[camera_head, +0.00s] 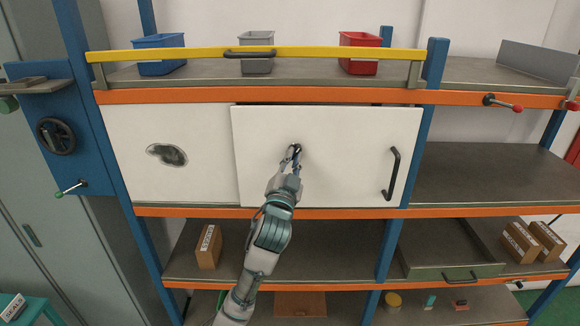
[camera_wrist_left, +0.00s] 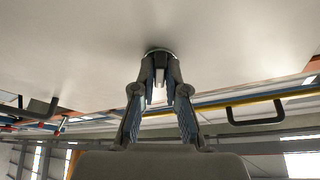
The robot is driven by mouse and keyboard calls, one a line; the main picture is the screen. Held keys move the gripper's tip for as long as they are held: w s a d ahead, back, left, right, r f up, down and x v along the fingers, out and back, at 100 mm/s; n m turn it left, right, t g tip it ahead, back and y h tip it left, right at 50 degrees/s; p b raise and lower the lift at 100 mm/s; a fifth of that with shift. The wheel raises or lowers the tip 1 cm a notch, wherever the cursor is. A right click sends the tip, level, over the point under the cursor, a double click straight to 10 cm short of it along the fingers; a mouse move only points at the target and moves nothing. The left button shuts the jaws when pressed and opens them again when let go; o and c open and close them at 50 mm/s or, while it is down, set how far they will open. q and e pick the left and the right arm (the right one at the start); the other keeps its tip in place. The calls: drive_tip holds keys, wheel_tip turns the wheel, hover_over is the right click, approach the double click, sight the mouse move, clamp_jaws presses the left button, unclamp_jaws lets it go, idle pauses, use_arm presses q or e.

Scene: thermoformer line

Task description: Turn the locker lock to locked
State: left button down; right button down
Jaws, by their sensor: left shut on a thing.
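The locker has a white sliding-looking front panel (camera_head: 335,180) with a black bar handle (camera_head: 391,174) at its right side. The small dark lock (camera_head: 297,147) sits on this panel, left of the handle. My left gripper (camera_head: 291,156) reaches up from below and is shut on the lock. In the left wrist view my left gripper (camera_wrist_left: 160,72) has both fingers closed around the lock (camera_wrist_left: 160,50), which stands out from the pale panel. The fingers hide most of the lock, so I cannot tell which way it is turned. My right gripper is out of view.
A yellow rail (camera_head: 190,53) runs along the upper shelf, before blue (camera_head: 158,66), grey (camera_head: 256,65) and red (camera_head: 358,66) bins. A red-tipped lever (camera_head: 505,103) sticks out at right. Cardboard boxes (camera_head: 208,247) stand below. The right-hand shelf (camera_head: 480,180) is clear.

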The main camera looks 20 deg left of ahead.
use_arm(q)
drive_tip(key=n+y+b, duration=0.1)
drive_tip(key=n, duration=0.2)
drive_tip(key=n+y+b, duration=0.1)
drive_tip(key=n+y, duration=0.1)
drive_tip(key=n, duration=0.1)
drive_tip(key=n+y+b, duration=0.1)
drive_tip(key=n, duration=0.2)
drive_tip(key=shift+d+y, duration=0.3)
drive_tip(key=shift+d, duration=0.05)
drive_tip(key=shift+r+n, duration=0.2)
drive_tip(key=shift+n, duration=0.1)
drive_tip(key=c, duration=1.2)
unclamp_jaws()
drive_tip(key=shift+w, duration=0.1)
drive_tip(key=v, duration=1.2)
drive_tip(key=shift+w+d+f, duration=0.1)
drive_tip(key=shift+d, duration=0.05)
